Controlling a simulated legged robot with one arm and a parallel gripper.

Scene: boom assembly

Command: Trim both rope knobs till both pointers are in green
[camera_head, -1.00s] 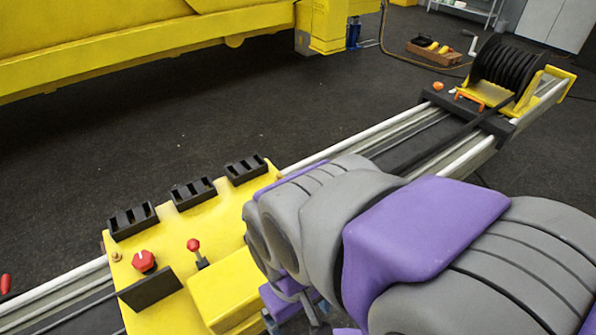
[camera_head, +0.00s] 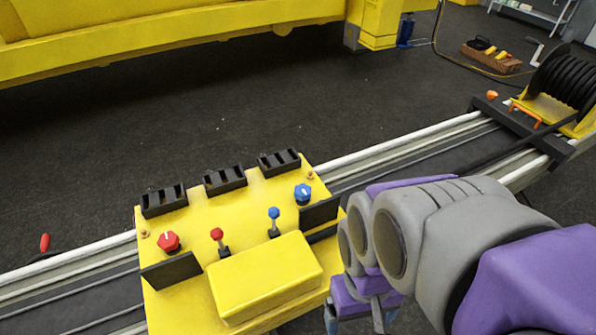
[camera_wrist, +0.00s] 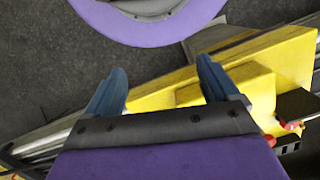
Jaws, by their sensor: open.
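The yellow console (camera_head: 205,215) carries a red knob (camera_head: 168,241) with a white mark at its left and a blue knob (camera_head: 303,193) with a white mark at its right. A red lever (camera_head: 217,237) and a blue lever (camera_head: 274,217) stand between them. Three black slotted blocks line the back edge, one of them the middle block (camera_head: 225,180); no pointer or green band can be made out. My gripper (camera_wrist: 160,85) is open and empty, pointing down near the console's right front side, apart from both knobs. A red part (camera_wrist: 291,126) shows at the wrist view's right edge.
Black upright plates stand beside the red knob (camera_head: 171,270) and the blue knob (camera_head: 319,214). A raised yellow box (camera_head: 265,278) fills the console's front. A rail (camera_head: 400,150) runs back to a black reel (camera_head: 568,80).

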